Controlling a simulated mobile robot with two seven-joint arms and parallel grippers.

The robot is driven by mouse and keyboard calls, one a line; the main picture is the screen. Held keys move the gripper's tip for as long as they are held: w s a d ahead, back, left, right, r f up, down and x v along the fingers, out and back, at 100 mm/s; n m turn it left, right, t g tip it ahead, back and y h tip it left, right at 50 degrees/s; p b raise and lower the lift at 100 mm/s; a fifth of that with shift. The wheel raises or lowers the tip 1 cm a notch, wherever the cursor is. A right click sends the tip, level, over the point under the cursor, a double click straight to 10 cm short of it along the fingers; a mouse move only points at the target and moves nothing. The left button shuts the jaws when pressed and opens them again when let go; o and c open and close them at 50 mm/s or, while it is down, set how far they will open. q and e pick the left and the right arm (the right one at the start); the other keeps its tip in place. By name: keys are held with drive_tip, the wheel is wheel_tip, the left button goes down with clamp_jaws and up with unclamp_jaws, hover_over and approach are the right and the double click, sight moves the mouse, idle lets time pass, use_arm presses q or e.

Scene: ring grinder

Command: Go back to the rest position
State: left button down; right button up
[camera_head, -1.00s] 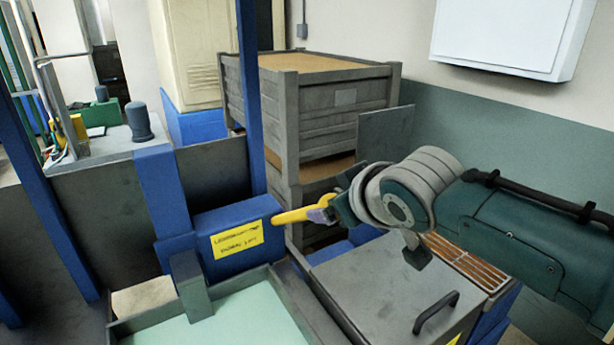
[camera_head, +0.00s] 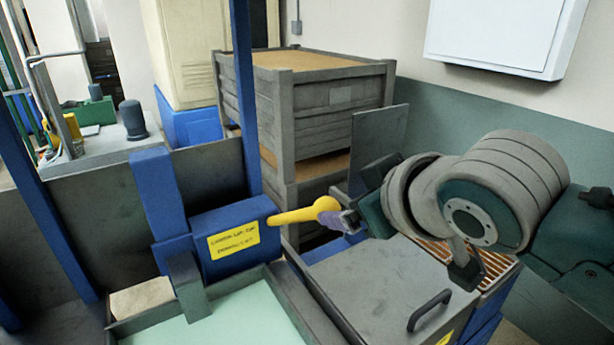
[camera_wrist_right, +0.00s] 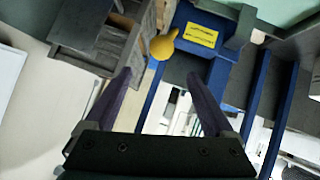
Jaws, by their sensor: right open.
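My right gripper (camera_head: 338,214) reaches in from the right in the head view, with purple fingers at the tip of a yellow lever (camera_head: 290,215). The lever sticks out from a blue box with a yellow label (camera_head: 233,243). In the right wrist view, the gripper (camera_wrist_right: 158,76) has its two fingers spread apart with nothing between them. The yellow lever (camera_wrist_right: 163,46) lies just beyond the fingertips there, and the labelled box (camera_wrist_right: 201,35) is behind it. My left gripper is not in view.
A grey machine lid with a dark handle (camera_head: 429,311) lies below my right arm. Grey stacked crates (camera_head: 335,98) stand behind the lever. A blue post (camera_head: 246,100) rises beside the box. A tray with a pale green floor (camera_head: 235,318) is at the front.

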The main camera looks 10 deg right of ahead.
drive_tip(key=s+d+f+m+g, duration=0.1)
drive_tip(key=s+f+g, duration=0.1)
drive_tip(key=s, duration=0.7)
drive_tip(key=s+d+f+m+g+h, duration=0.1)
drive_tip(key=s+d+g, duration=0.15)
drive_tip(key=s, duration=0.75)
drive_tip(key=s+d+f+m+g, duration=0.1)
drive_tip(key=s+f+g, duration=0.15)
drive_tip(key=s, duration=0.65)
wheel_tip(320, 180, up, 20)
drive_tip(key=p, duration=1.9)
drive_tip(key=shift+s+a, duration=0.15)
